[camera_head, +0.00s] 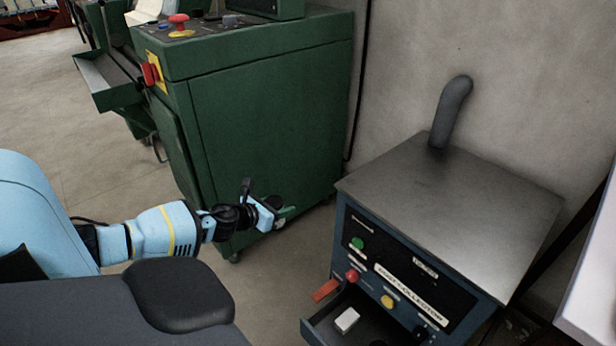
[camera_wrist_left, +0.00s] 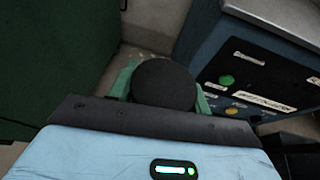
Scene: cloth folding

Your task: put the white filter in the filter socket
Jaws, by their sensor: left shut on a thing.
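A small white block (camera_head: 347,320), which may be the white filter, lies in the open drawer (camera_head: 318,328) at the front of the blue dust collector (camera_head: 420,283). I cannot tell a filter socket for certain. My left gripper (camera_head: 283,213) is left of the dust collector and above the floor, apart from the drawer. In the left wrist view, its green fingers are shut on a dark round thing (camera_wrist_left: 165,84). What that thing is, I cannot tell. My right gripper is not in view.
A green machine cabinet (camera_head: 265,120) stands behind my left gripper. The dust collector has a grey top (camera_head: 400,190) with a bent pipe (camera_head: 450,110), and buttons on its front. A red handle (camera_head: 326,290) is near the drawer. Some floor is free between cabinet and collector.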

